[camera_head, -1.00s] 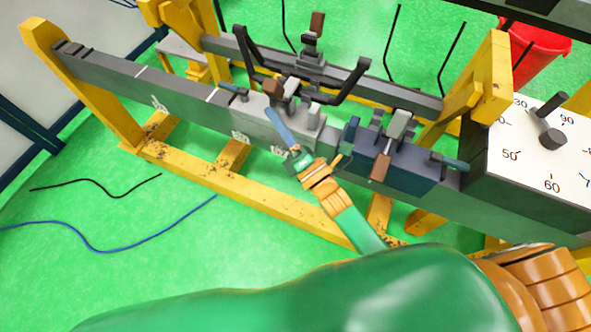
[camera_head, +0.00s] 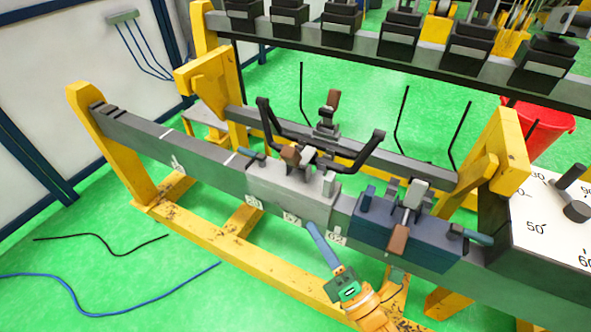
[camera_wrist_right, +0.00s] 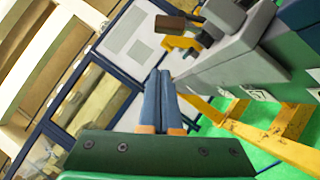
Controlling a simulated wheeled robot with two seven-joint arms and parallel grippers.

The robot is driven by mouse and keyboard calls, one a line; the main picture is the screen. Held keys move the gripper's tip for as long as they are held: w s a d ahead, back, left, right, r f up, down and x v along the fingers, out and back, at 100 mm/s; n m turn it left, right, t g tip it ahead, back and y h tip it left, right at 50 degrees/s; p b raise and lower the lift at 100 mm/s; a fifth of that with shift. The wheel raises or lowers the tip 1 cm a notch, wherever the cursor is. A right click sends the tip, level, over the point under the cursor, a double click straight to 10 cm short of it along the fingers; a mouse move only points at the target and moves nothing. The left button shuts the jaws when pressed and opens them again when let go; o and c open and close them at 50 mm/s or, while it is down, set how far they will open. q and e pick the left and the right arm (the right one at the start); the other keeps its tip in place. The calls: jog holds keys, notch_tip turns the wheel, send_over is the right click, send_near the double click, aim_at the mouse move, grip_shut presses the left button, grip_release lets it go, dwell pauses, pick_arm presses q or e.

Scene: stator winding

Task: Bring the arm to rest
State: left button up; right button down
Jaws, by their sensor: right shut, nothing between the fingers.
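My right gripper (camera_head: 318,232) is in front of the machine's dark rail, below the light grey clamp block (camera_head: 292,190). Its blue fingers are together with nothing between them. The fingers also show side by side in the right wrist view (camera_wrist_right: 160,98), pointing at a wall panel. The gripper's orange and green wrist is at the bottom of the head view. Whether the fingertips touch the rail cannot be told. My left gripper is not in view.
A dark blue clamp block (camera_head: 405,232) sits right of the grey one. A yellow frame (camera_head: 205,225) carries the rail. A white dial box (camera_head: 550,215) stands at right, a red bucket (camera_head: 540,125) behind. Green floor (camera_head: 150,275) is open at left, with black and blue cables.

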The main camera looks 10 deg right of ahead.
jog(key=s+d+f+m+g+h, duration=0.1)
jog(key=f+m+g+h, duration=0.15)
jog(key=f, duration=0.45)
jog(key=d+f+m+g+h, duration=0.1)
jog(key=d+f+m+g, duration=0.1)
jog(key=f+m, duration=0.3)
jog(key=s+d+f+m+g+h, duration=0.1)
jog(key=f+m+g+h, duration=0.15)
jog(key=f, duration=0.55)
jog(key=s+d+f+m+g+h, duration=0.25)
jog(key=s+f+m+g, duration=0.25)
jog(key=s+f+m, duration=0.6)
jog(key=s+d+f+m+g, duration=0.1)
jog(key=s+f+m+g, duration=0.1)
jog(key=s, duration=0.5)
jog(key=s+d+f+m+g, duration=0.2)
jog(key=s+f+m+g, duration=0.1)
jog(key=s+f, duration=0.4)
jog(key=shift+s+d+g, duration=0.2)
jog(key=shift+s+g, duration=0.3)
jog(key=shift+g, duration=0.2)
jog(key=shift+h, duration=0.25)
